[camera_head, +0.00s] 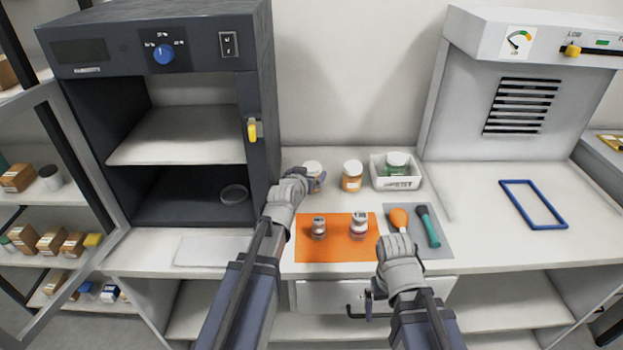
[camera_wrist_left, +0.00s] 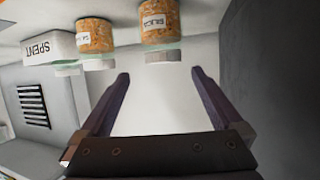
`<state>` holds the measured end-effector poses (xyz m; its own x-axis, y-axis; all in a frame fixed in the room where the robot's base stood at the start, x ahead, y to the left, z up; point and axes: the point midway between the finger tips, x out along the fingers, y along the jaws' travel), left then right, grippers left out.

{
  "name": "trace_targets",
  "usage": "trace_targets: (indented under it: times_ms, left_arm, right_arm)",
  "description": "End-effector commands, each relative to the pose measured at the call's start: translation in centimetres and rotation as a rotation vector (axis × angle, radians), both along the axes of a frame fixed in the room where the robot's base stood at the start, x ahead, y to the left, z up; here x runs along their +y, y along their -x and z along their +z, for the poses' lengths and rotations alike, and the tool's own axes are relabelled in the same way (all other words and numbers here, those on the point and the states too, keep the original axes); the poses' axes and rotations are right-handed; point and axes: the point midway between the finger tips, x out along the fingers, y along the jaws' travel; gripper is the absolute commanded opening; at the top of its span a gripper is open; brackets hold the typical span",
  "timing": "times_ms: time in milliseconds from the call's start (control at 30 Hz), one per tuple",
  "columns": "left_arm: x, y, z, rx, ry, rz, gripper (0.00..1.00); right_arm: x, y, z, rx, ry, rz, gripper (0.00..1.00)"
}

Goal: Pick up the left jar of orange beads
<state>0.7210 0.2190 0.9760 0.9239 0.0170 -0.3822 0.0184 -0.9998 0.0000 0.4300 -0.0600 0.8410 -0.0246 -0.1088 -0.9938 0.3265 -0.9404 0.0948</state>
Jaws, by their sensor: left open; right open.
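The left jar of orange beads (camera_head: 313,170) stands at the back of the table, partly hidden by my left gripper (camera_head: 314,183). In the left wrist view the picture is upside down, and this jar (camera_wrist_left: 160,20) with its white label and pale lid lies just ahead of the gap between the fingertips. My left gripper is open with nothing between its fingers (camera_wrist_left: 160,74). A second jar of orange beads (camera_head: 352,177) stands to its right. My right gripper (camera_head: 373,294) is low by the table's front edge, and it is open.
A white box (camera_head: 417,183) marked SPENT holds a green jar right of the jars. An orange mat (camera_head: 308,253) with two small vials lies in front. A grey mat (camera_head: 440,245) holds an orange bulb and a green-handled tool. A dark oven (camera_head: 262,100) stands close on the left.

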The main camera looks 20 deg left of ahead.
Motion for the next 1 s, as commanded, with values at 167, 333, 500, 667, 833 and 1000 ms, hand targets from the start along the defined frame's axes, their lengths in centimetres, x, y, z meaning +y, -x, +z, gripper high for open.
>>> trace_targets:
  times_ms: [167, 333, 500, 667, 833, 1000]
  left_arm:
    - [0.0, -1.1, -0.5, 0.0, 0.0, 0.0, 1.0]
    - [0.2, -1.8, -0.8, 0.0, 0.0, 0.0, 1.0]
    - [0.6, -4.1, -1.8, 0.001, 0.001, 0.0, 1.0]
    - [0.6, -5.9, -2.5, 0.0, 0.0, 0.0, 1.0]
    - [0.6, -5.8, -2.4, 0.0, 0.0, 0.0, 1.0]
    - [0.6, -5.8, -2.4, 0.0, 0.0, 0.0, 0.88]
  right_arm:
    - [0.0, 0.0, -0.5, 0.0, 0.0, 0.0, 1.0]
    - [0.0, 0.0, -0.8, 0.0, 0.0, 0.0, 1.0]
    - [0.0, 0.0, -1.8, 0.0, 0.0, 0.0, 1.0]
    - [0.0, 0.0, -2.5, 0.0, 0.0, 0.0, 1.0]
    - [0.0, 0.0, -2.4, 0.0, 0.0, 0.0, 1.0]
    - [0.0, 0.0, -2.4, 0.0, 0.0, 0.0, 1.0]
